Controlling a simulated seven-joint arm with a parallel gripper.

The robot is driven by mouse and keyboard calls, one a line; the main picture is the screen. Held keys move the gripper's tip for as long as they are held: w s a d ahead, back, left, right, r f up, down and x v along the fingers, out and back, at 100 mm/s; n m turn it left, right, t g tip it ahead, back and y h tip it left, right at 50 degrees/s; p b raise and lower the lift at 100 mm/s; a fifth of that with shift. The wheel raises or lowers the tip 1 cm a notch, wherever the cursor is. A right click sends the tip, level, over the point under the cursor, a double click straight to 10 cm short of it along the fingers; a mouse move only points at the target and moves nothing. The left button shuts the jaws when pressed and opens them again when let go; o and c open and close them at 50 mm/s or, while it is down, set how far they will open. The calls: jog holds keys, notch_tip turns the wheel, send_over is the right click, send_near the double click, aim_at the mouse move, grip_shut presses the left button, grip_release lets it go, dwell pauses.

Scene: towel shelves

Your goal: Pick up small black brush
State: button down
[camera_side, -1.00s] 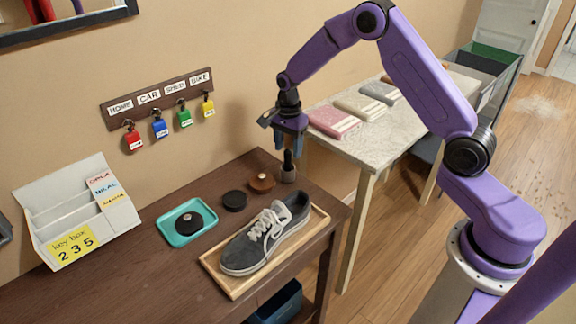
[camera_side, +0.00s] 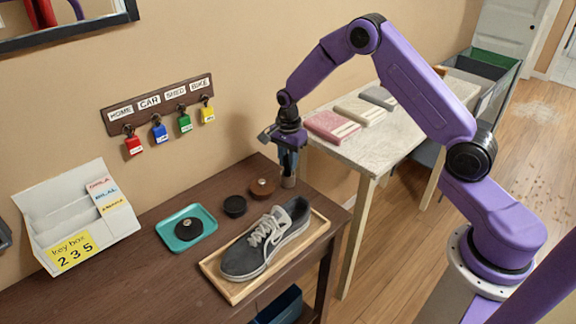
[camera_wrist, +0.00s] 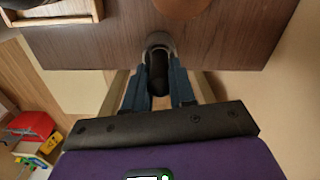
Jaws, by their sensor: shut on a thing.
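In the side view the fingers hide most of the brush.
A grey shoe (camera_side: 262,245) lies on a wooden tray (camera_side: 226,286) in front. A teal tray (camera_side: 207,219) holds another black tin. A pale table (camera_side: 375,150) with folded towels stands behind right.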

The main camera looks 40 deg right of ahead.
notch_tip(320, 180, up, 10)
jog(key=shift+f, duration=0.1)
dwell(0.4)
dwell(0.5)
jog(key=w+a+f, duration=0.1)
jog(key=a, duration=0.8)
jog(key=w+a+f, duration=0.1)
jog(key=w+a, duration=0.1)
jog(key=a, duration=0.7)
jog(key=shift+s+f, duration=0.15)
jog(key=shift+f, duration=1.2)
jog(key=shift+s+f, duration=0.1)
jog(key=shift+f, duration=1.25)
jog(key=shift+f, duration=0.6)
notch_tip(320, 180, up, 7)
dwell(0.5)
dwell(0.5)
